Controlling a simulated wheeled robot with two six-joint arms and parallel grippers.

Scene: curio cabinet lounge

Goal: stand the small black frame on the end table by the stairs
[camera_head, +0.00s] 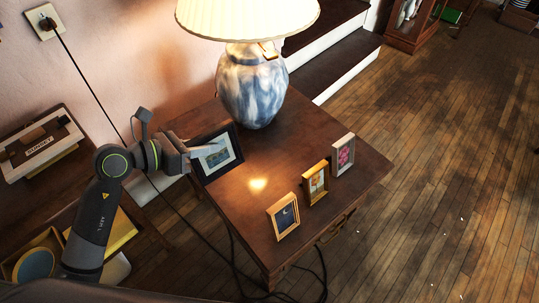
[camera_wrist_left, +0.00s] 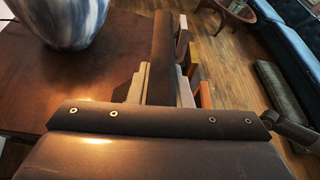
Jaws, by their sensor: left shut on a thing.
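The small black frame (camera_head: 234,162) has a white mat and a landscape picture. It is upright at the left edge of the wooden end table (camera_head: 330,215) by the stairs. My left gripper (camera_head: 192,153) is shut on the frame's left side. In the left wrist view the dark frame (camera_wrist_left: 162,45) shows edge-on between the fingers (camera_wrist_left: 160,88). I cannot tell whether its lower edge touches the tabletop. My right gripper is not in view.
A blue-and-white lamp (camera_head: 252,88) stands at the table's back. Three small frames, light wood (camera_head: 283,217), gold (camera_head: 315,184) and silver (camera_head: 342,155), line the right side. Bare tabletop lies between. Stairs (camera_head: 335,65) rise behind. A radio-like box (camera_head: 38,150) sits left.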

